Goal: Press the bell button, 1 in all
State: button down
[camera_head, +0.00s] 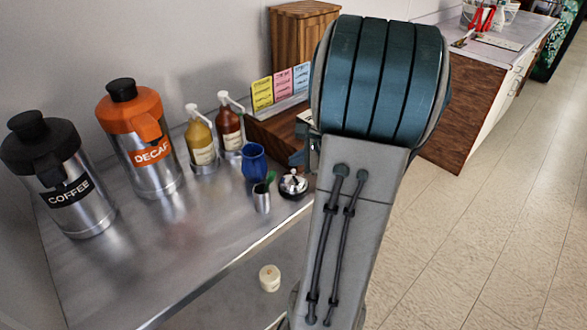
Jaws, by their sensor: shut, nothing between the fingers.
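The service bell (292,184) has a silver dome with a small button on top and a dark base. It stands on the steel counter (195,235) near its right end. My gripper (297,159) shows only in small part at the left edge of my arm, just above the bell in the picture. It is shut and empty. My arm hides most of it, and I cannot tell whether it touches the bell's button.
A small metal cup (262,198) with a green item and a blue cup (254,161) stand left of the bell. Pump bottles (202,140), a decaf urn (143,140) and a coffee urn (60,175) stand further left. A wooden stand (272,131) is behind. Floor is clear at right.

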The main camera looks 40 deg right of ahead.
notch_tip(320, 180, up, 5)
jog(key=p, duration=0.3)
jog(key=shift+p, duration=0.35)
dwell(0.8)
jog(key=s+a+r+n+g, duration=0.25)
jog(key=a+n+g, duration=0.25)
jog(key=a+n, duration=1.05)
jog(key=s+a+r+n+h, duration=0.1)
jog(key=s+a+n+h, duration=0.1)
jog(key=s+a+n, duration=0.6)
jog(key=shift+s+a+r+g+h, duration=0.15)
jog(key=shift+s+a+g+h, duration=0.15)
jog(key=shift+s+a, duration=1.1)
jog(key=shift+w+a, duration=0.2)
jog(key=shift+w, duration=0.05)
